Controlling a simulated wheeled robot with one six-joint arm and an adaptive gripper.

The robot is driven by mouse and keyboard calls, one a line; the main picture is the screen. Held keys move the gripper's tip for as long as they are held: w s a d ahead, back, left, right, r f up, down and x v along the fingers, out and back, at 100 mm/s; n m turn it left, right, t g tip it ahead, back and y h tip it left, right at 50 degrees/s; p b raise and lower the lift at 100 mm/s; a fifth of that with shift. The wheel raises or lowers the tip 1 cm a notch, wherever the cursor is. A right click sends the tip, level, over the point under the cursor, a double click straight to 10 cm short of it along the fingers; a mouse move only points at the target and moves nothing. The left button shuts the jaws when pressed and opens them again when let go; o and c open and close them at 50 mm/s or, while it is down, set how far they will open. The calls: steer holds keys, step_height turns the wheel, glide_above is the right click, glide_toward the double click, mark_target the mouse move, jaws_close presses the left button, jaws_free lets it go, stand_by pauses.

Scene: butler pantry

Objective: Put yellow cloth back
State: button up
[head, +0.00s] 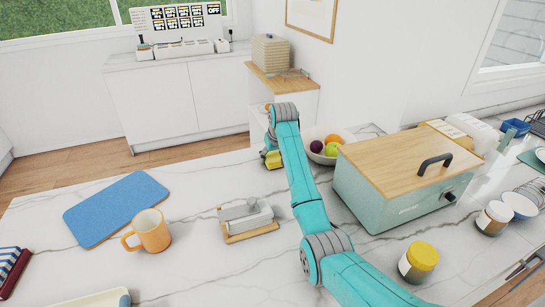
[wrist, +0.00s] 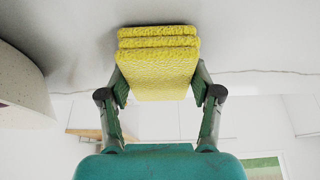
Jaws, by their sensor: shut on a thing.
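The yellow cloth (wrist: 158,68) is folded in layers and has a bumpy texture. In the wrist view my gripper (wrist: 158,85) is shut on it, with one finger at each side edge. In the head view the cloth (head: 273,159) shows small at the end of my arm, near the far edge of the marble counter (head: 205,190). My arm hides part of that area, and my gripper (head: 268,150) shows only partly. I cannot tell whether the cloth touches the counter.
A fruit bowl (head: 316,156) stands just right of my gripper, with a wood-lidded bread box (head: 395,200) nearer. A butter dish (head: 247,217), an orange mug (head: 150,231) and a blue mat (head: 115,208) lie to the left. Counter between mat and gripper is clear.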

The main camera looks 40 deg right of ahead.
steer(key=shift+f, duration=0.15)
steer(key=o, duration=1)
steer(key=v, duration=1.2)
steer(key=shift+s, duration=0.15)
